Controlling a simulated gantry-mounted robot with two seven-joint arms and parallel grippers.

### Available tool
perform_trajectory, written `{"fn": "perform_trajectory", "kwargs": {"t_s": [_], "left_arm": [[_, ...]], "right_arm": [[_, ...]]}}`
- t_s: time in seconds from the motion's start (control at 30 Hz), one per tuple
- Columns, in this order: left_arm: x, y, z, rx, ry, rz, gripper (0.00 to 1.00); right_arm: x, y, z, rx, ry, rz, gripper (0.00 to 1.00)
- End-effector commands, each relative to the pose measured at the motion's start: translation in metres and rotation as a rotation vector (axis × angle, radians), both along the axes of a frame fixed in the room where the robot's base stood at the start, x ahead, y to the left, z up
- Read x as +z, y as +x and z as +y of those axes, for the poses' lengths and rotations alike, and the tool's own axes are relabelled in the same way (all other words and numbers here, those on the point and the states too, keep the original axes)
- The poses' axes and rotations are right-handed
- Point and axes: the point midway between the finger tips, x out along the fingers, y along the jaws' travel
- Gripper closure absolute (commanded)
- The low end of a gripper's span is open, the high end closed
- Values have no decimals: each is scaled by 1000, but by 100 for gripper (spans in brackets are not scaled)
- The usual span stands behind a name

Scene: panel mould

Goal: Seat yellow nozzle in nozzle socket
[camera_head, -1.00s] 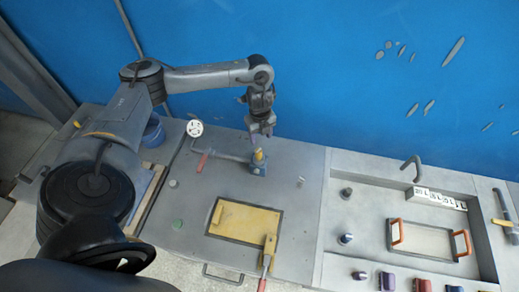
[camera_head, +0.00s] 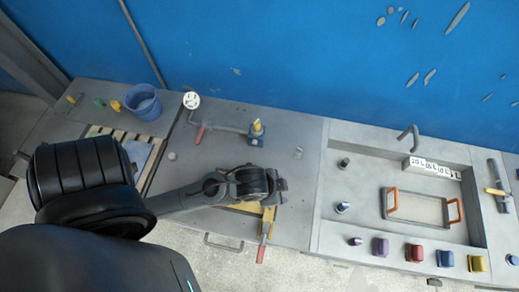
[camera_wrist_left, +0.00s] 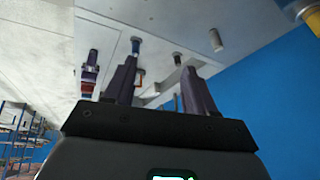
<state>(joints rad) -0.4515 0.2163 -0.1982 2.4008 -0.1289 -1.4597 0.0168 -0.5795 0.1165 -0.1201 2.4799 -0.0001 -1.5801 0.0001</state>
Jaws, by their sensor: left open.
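The yellow nozzle (camera_head: 257,126) stands upright on a small blue block (camera_head: 256,139) at the back of the grey table, beside a red-handled lever. It appears to sit in the block's top; how deep it sits is too small to tell. My left gripper (camera_head: 281,186) is in front of the block, over the yellow panel, apart from the nozzle. In the left wrist view its two purple-grey fingers (camera_wrist_left: 160,80) are spread with nothing held between them. A yellow part at that view's top right corner is cut off, and I cannot tell what it is. My right gripper is not in view.
The red-handled lever (camera_head: 200,134) and a white round disc (camera_head: 191,100) lie left of the block. A blue bucket (camera_head: 143,103) stands at the back left. A tray with orange handles (camera_head: 388,202) lies right. A blue wall rises behind.

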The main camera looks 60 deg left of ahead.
Motion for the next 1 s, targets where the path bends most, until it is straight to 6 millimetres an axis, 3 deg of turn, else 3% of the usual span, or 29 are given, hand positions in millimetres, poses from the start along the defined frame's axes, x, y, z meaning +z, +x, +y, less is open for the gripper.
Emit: {"fn": "perform_trajectory", "kwargs": {"t_s": [0.1,0.23,0.67,0.83,1.0], "left_arm": [[-2,-31,17,140,-44,93,45],[-3,-49,26,214,-63,145,45],[1,-52,27,227,-66,155,45],[24,-52,27,227,-66,155,45],[63,-52,27,226,-66,155,45]], "right_arm": [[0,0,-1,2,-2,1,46],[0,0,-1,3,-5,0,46],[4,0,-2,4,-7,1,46],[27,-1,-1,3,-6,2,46],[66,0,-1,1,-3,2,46]]}}
